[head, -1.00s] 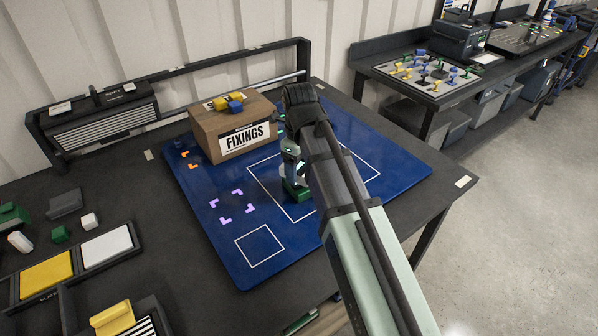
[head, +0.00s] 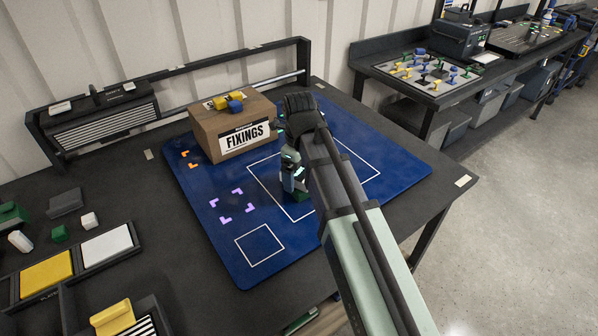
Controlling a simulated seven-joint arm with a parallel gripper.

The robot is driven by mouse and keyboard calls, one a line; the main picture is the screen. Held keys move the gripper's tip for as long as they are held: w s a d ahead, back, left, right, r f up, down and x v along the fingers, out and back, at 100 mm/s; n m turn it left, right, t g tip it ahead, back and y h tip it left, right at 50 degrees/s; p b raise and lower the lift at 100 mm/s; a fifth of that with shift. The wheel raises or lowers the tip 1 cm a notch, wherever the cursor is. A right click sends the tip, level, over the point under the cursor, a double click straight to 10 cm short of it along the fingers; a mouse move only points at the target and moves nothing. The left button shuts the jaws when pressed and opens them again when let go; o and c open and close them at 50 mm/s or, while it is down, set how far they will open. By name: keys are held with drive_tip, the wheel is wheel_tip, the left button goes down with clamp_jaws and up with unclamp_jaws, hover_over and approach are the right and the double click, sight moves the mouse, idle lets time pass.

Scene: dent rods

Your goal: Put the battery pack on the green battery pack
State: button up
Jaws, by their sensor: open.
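My gripper (head: 292,180) is low over the blue mat, just right of the cardboard box, partly hidden by my own arm. Its jaws are open, but the fingertips are hard to make out. A green block (head: 302,195), which looks like the green battery pack, is at the fingers, mostly covered by them. I cannot tell whether they touch it. A yellow piece (head: 221,102) and a blue piece (head: 236,106) lie on top of the box; I cannot tell whether either is a battery pack.
The cardboard FIXINGS box (head: 234,134) stands at the back of the blue mat (head: 205,245). The mat's front left, with purple corner marks and a white square, is clear. Yellow and white trays (head: 107,247) and small blocks lie at left. A rack (head: 100,125) stands behind.

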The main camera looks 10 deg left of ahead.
sight(299, 172)
drive_tip(key=shift+r, duration=0.1)
wheel_tip(299, 172, up, 12)
idle(0.7)
